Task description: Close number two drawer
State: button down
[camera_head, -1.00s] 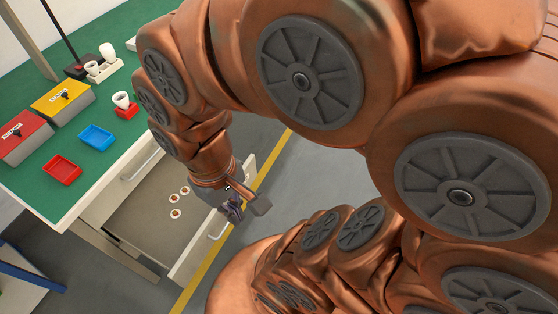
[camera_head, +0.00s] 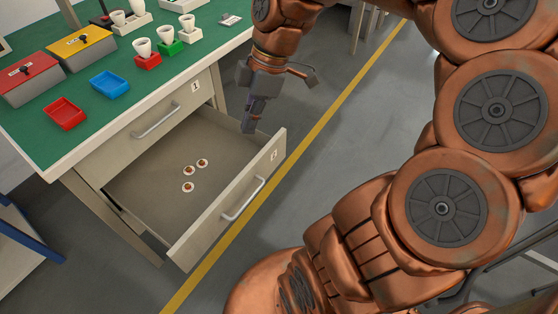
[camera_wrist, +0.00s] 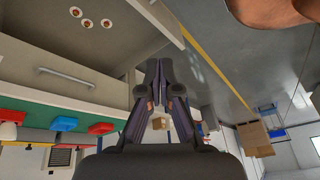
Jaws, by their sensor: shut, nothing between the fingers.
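The number two drawer (camera_head: 228,205) is pulled out under the green-topped bench, below the shut drawer marked 1 (camera_head: 160,122). Its front panel has a silver handle (camera_head: 243,199) and a small label. Several small round pieces (camera_head: 189,171) lie inside, also visible in the wrist view (camera_wrist: 91,20). My gripper (camera_head: 248,127) is shut and empty, pointing down by the open drawer's far side, near the far end of its front panel. I cannot tell whether it touches the drawer. In the wrist view its fingertips (camera_wrist: 152,66) meet beside the drawer's edge.
The green bench top (camera_head: 125,55) holds a red box (camera_head: 27,80), a yellow box (camera_head: 80,48), a red tray (camera_head: 65,113), a blue tray (camera_head: 110,84) and white cups in coloured holders. Grey floor with a yellow line (camera_head: 330,112) lies open right of the drawer.

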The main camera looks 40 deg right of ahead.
jog(key=w+d+f+n+t+y+b, duration=0.25)
jog(key=d+f+n+b, duration=0.45)
jog(key=d+f+b, duration=0.95)
send_near(269, 155)
jog(key=shift+t+h, duration=0.25)
jog(key=shift+t, duration=0.2)
jog(key=shift+s+x, duration=0.2)
jog(key=shift+x, duration=1.05)
jog(key=shift+s+x, duration=0.2)
jog(key=shift+x, duration=1.1)
jog(key=shift+a, duration=0.15)
